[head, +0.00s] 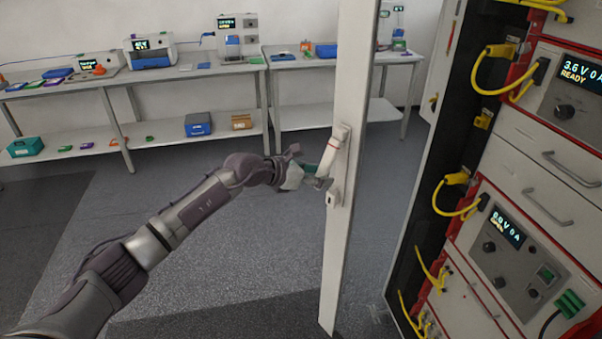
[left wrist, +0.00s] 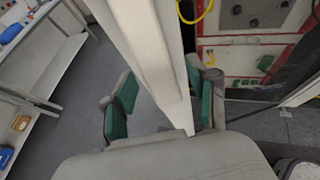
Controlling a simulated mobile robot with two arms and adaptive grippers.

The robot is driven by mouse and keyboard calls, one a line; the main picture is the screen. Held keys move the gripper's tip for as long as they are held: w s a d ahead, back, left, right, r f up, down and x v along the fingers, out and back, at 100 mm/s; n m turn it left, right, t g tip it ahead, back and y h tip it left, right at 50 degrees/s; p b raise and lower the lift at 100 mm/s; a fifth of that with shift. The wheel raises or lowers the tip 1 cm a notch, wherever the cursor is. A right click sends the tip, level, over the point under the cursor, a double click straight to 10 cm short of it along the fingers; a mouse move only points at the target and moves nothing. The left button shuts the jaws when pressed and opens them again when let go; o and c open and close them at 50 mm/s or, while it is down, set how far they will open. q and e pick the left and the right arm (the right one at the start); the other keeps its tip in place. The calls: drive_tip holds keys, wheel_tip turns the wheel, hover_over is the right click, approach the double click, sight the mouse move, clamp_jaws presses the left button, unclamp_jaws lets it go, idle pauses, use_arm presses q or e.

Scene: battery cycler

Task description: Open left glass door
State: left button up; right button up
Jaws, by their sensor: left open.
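The left glass door shows as a tall white frame (head: 345,230), standing upright and apart from the cabinet front. Its glass is hard to make out. A white handle (head: 331,155) with a red band sits on the frame. My left gripper (head: 318,176) is open at the lower part of the handle. In the left wrist view, its green-padded fingers (left wrist: 165,100) stand on either side of a white bar (left wrist: 150,45), with a gap at the left finger. I cannot tell whether the right finger touches it. My right gripper is not in view.
The cabinet at right holds cycler units (head: 510,245) with yellow cables (head: 497,72) hanging out in front. Workbenches (head: 190,72) with instruments stand along the back wall. The grey floor (head: 235,240) between benches and door is clear.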

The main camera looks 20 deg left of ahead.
use_arm(q)
drive_tip(key=v, duration=1)
drive_tip(key=shift+s+a+r, duration=0.2)
drive_tip(key=shift+s, duration=0.1)
